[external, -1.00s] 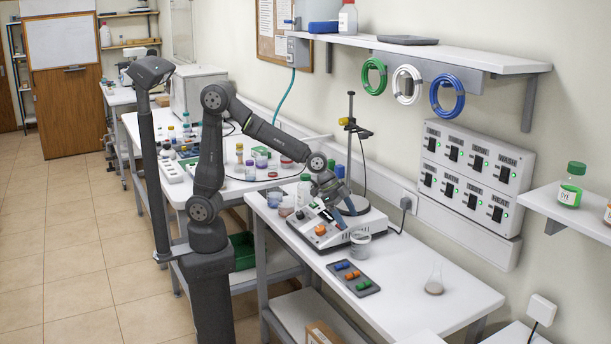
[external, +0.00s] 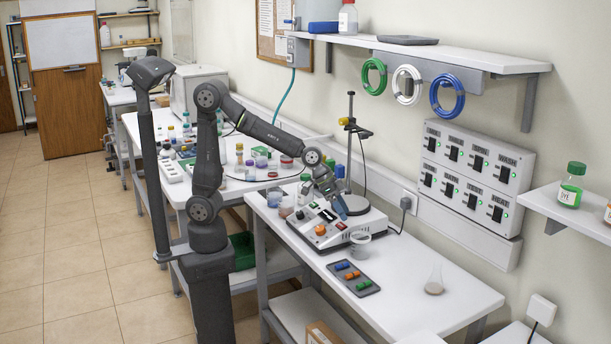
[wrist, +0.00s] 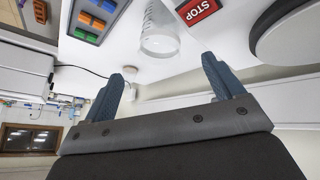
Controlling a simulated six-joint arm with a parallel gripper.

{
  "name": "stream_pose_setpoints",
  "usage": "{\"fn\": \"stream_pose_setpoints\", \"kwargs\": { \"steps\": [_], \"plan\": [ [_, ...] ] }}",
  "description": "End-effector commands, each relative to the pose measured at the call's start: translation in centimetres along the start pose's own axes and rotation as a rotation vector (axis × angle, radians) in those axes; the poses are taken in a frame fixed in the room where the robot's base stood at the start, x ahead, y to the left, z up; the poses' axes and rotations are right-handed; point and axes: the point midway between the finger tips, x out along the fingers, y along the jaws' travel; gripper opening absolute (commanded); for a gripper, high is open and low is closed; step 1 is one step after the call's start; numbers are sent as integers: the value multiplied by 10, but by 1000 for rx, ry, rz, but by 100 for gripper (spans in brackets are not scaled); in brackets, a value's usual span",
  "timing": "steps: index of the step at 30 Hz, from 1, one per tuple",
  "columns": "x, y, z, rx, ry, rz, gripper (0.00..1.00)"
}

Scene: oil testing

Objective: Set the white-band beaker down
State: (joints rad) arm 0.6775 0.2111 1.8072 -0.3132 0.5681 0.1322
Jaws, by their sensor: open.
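A clear beaker with a pale upper part (external: 360,244) stands upright on the white bench, beside the front right corner of the white STOP-button device. The wrist view shows a clear graduated beaker (wrist: 158,32) between the tray and the red STOP label; a white band cannot be made out clearly. My gripper (external: 341,211) is above the device, up and left of the beaker and apart from it. In the wrist view my gripper's two blue fingers (wrist: 167,82) are spread wide with nothing held between them.
A grey tray with coloured bars (external: 354,278) lies in front of the beaker. The device (external: 325,232) and a stand pole (external: 349,145) are close to my gripper. Bench space between tray and flask is clear.

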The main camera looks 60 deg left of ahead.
Motion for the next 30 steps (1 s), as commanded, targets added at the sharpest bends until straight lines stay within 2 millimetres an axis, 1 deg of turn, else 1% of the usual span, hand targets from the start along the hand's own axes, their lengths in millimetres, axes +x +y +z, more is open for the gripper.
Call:
{"fn": "stream_pose_setpoints", "kwargs": {
  "steps": [3,17,30],
  "plan": [
    [-8,0,1,-263,18,9,86],
    [-33,-2,8,-1317,53,84,86],
    [-56,-4,16,-2312,22,199,86]
  ]
}}
